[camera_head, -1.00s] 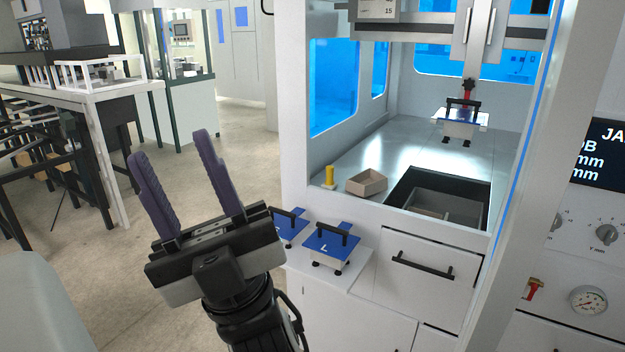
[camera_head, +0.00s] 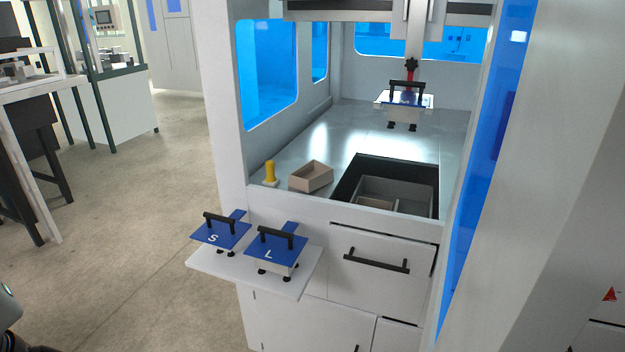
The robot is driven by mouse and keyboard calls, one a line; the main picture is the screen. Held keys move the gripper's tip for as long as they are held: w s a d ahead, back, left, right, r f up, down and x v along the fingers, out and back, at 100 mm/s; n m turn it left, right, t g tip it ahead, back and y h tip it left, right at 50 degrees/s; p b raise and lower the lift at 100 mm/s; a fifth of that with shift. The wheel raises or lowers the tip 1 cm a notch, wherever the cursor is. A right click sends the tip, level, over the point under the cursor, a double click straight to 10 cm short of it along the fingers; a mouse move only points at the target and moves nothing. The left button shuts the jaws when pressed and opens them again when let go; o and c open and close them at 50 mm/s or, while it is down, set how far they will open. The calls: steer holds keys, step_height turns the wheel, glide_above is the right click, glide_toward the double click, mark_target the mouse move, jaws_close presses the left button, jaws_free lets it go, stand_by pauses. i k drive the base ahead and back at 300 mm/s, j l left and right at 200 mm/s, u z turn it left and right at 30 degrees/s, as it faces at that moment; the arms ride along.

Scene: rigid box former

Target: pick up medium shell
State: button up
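An open-topped beige box shell (camera_head: 311,177) sits on the metal deck inside the machine. Other box shells lie in the dark recessed bin to its right: a larger grey one (camera_head: 412,192) and a small beige one (camera_head: 376,203), partly hidden by the bin's front edge. No size mark shows on any shell, so I cannot tell which is the medium one. My gripper is out of view; only a dark part of what may be my arm shows at the lower left edge.
Blue plates with black handles marked S (camera_head: 221,233) and L (camera_head: 277,248) stand on a white front shelf (camera_head: 262,275). A similar plate (camera_head: 403,99) hangs from the press head above the deck. A yellow post (camera_head: 269,173) stands left of the beige shell.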

mark_target(314, 174)
steer(key=j+z, duration=0.15)
steer(key=j, duration=0.6)
steer(key=i+j+z, duration=0.1)
steer(key=j, duration=0.2)
steer(key=i+j+z, duration=0.1)
steer(key=j, duration=0.25)
steer(key=i+j+z, duration=0.1)
steer(key=j, duration=0.2)
steer(key=i+j+z, duration=0.1)
steer(key=j, duration=0.25)
steer(key=i+j+z, duration=0.1)
steer(key=i+j, duration=0.2)
steer(key=i, duration=1)
